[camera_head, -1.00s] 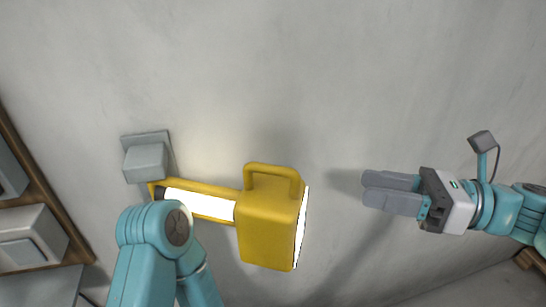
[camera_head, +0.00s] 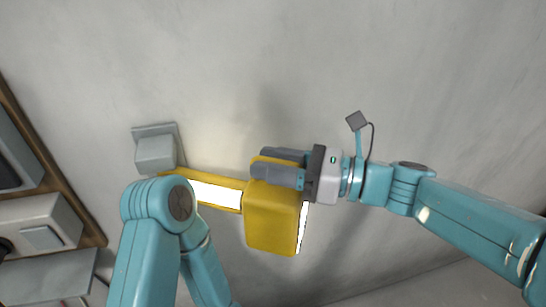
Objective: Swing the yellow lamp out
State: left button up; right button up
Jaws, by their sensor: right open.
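The yellow lamp (camera_head: 272,222) is a boxy yellow head with a bright white lit face on its right side. A yellow arm with a lit white strip (camera_head: 215,194) joins it to a grey wall bracket (camera_head: 155,150) at the left. My right gripper (camera_head: 262,167) comes in from the right and is open, its grey fingers at the handle on top of the lamp head. The fingers hide most of the handle, and I cannot tell whether they touch it. My left arm stands in front of the bracket end; its gripper is out of the picture.
A brown-framed shelf (camera_head: 40,175) with grey and white boxes (camera_head: 42,235) runs along the left edge. The pale wall behind the lamp is bare above and to the right.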

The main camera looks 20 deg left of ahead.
jog(key=shift+w+f, duration=0.1)
jog(key=shift+w, duration=0.05)
grip_shut()
